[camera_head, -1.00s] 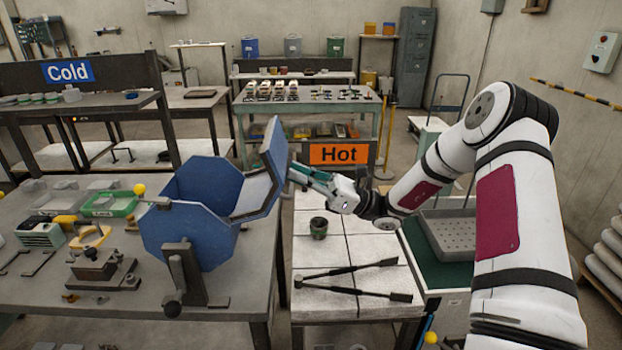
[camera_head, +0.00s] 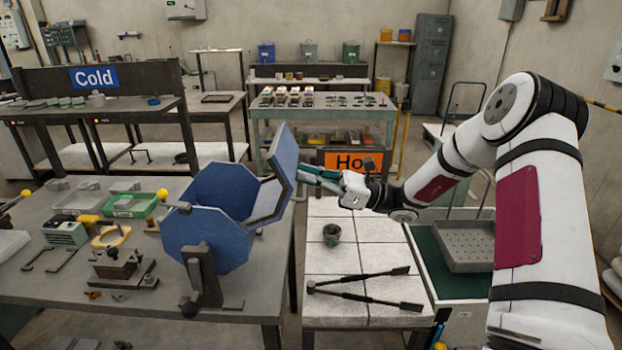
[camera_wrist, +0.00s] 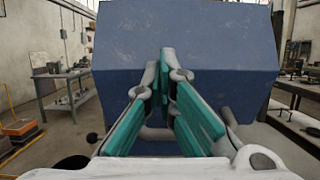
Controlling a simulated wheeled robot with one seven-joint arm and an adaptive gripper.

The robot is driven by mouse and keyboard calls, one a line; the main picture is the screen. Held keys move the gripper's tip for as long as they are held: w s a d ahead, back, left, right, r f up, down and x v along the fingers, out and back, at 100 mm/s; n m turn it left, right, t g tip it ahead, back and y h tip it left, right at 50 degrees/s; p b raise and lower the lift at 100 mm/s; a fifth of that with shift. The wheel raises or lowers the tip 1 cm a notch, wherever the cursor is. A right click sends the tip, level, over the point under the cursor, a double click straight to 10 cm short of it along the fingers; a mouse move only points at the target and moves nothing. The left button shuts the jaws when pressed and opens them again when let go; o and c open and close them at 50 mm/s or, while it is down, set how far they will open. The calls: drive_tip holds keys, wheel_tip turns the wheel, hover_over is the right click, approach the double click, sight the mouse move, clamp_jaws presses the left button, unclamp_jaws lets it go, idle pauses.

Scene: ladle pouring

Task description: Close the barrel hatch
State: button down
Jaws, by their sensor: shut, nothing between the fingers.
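The blue octagonal barrel (camera_head: 212,238) stands on a dark stand on the left grey table. Its hatch (camera_head: 284,158) is swung open and stands up on the barrel's right side, its blue outer face turned toward my gripper. My gripper (camera_head: 306,176) is just right of the hatch in the head view, with its fingertips close to that face; I cannot tell whether they touch it. In the wrist view the hatch (camera_wrist: 187,40) fills the middle behind the green-padded fingers (camera_wrist: 164,78), which converge toward their tips. Nothing shows between them. The barrel itself is hidden behind the hatch there.
A white-topped table (camera_head: 345,285) below my arm holds a small dark cup (camera_head: 331,235) and two long dark tools (camera_head: 365,290). The barrel's table (camera_head: 60,270) also carries a green tray (camera_head: 130,205) and a clamp (camera_head: 122,265). A perforated tray (camera_head: 465,245) lies at the right.

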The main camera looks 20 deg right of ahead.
sight(287, 157)
drive_tip(key=a+r+h+p, duration=0.1)
drive_tip(key=a+r+h, duration=0.1)
drive_tip(key=w+a+r+g+h+p, duration=0.1)
drive_tip(key=a+r+h, duration=0.1)
drive_tip(key=shift+w+a+r+p, duration=0.1)
drive_tip(key=shift+a+r+p, duration=0.2)
drive_tip(key=shift+a+p, duration=0.1)
drive_tip(key=w+a+f+g+h+b, duration=0.2)
drive_tip(key=w+a+h, duration=0.1)
drive_tip(key=a+h, duration=0.4)
drive_tip(key=w+a+f+g+h+b, duration=0.3)
drive_tip(key=a+h, duration=0.4)
drive_tip(key=a, duration=0.6)
drive_tip(key=shift+w+h, duration=0.4)
drive_tip(key=shift+a+f, duration=0.1)
